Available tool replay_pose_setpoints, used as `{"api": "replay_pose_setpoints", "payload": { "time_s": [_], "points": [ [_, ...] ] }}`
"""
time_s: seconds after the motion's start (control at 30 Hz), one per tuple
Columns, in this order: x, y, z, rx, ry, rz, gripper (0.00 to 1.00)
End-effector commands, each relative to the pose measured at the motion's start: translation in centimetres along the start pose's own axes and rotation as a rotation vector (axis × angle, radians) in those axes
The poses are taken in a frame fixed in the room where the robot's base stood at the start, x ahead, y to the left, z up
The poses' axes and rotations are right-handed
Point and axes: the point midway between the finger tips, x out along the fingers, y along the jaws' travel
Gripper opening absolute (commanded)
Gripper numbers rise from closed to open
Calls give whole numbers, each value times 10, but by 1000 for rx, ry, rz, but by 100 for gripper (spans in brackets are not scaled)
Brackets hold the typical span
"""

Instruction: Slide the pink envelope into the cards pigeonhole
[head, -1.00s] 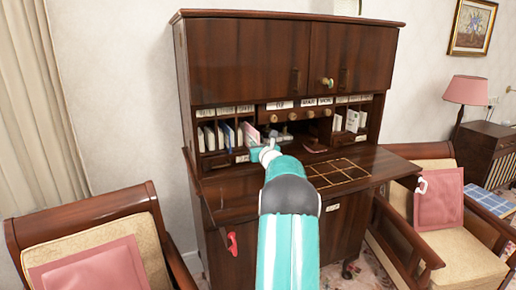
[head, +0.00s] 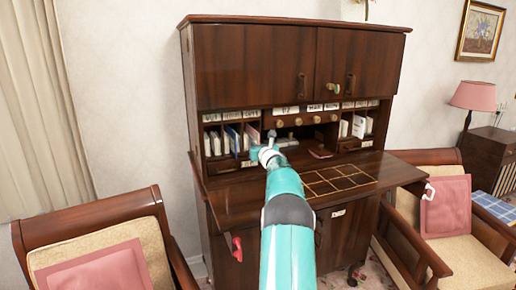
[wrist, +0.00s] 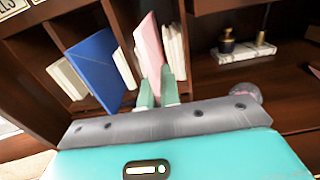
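The pink envelope (wrist: 149,42) stands on edge in the wrist view, slightly tilted, at the mouth of a pigeonhole holding white envelopes (wrist: 174,50). My gripper (wrist: 158,84) has its two green fingers close together around the envelope's near lower end, and they appear shut on it. In the head view my gripper (head: 266,153) is at the left row of pigeonholes in the desk (head: 245,62). The envelope is hard to make out there. Labels run above the pigeonholes, too small to read surely. How deep the envelope sits is unclear.
A blue envelope (wrist: 92,67) stands in a pigeonhole to the left, beside a white one. A dark upright divider lies right of the pink envelope. The fold-down desk top (head: 235,203) has a gridded mat (head: 335,180). Armchairs (head: 105,240) flank the desk.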

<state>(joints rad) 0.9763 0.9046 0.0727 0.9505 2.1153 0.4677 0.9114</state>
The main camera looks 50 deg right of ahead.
Motion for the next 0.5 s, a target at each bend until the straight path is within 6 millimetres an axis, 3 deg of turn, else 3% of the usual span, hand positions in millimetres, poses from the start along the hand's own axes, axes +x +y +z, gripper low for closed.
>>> {"api": "replay_pose_setpoints", "payload": {
  "time_s": [0.5],
  "points": [
    [32,0,-2,0,0,1,0]
  ]
}}
